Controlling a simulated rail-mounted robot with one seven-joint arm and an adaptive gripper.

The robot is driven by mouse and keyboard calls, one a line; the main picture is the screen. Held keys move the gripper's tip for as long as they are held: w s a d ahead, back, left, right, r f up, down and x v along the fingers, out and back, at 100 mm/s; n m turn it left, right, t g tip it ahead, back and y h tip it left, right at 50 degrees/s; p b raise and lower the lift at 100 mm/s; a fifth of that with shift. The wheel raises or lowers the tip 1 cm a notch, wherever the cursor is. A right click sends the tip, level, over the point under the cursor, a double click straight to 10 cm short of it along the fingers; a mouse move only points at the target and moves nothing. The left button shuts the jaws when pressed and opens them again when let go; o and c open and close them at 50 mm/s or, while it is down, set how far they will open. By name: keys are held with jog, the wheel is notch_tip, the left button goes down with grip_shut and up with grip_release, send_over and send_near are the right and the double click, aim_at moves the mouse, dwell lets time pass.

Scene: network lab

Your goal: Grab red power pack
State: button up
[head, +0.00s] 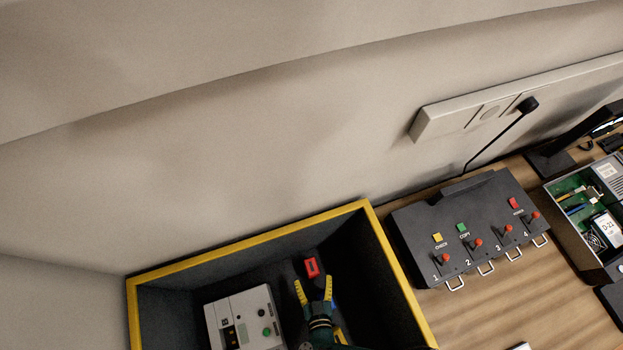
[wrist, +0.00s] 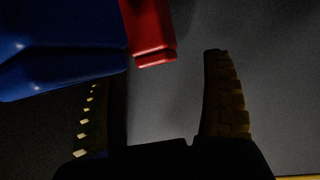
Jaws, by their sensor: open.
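The red power pack (head: 312,267) is a small red block with a dark patch on top, lying on the dark floor of the yellow-rimmed box (head: 250,242). My gripper (head: 314,288) is inside the box, its two yellow fingertips apart, just in front of the red pack. In the wrist view the red pack (wrist: 150,38) shows at the top centre, beyond the gap between the fingers. A blue object (wrist: 60,45) fills the upper left there and covers part of the left finger. Nothing shows between the fingers.
A light grey device (head: 243,318) with buttons sits in the box left of my gripper. The box walls stand around my gripper. Right of the box, a dark switch panel (head: 470,232) and an open case with a green board (head: 583,205) stand on the wooden table (head: 500,310).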

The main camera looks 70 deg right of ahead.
aim_at(312, 269)
jog(key=x, duration=0.2)
jog(key=b+x, duration=0.1)
jog(key=x, duration=0.1)
jog(key=shift+s+d, duration=0.2)
jog(key=shift+d, duration=0.05)
jog(key=shift+w+d, duration=0.2)
jog(key=c, duration=1.4)
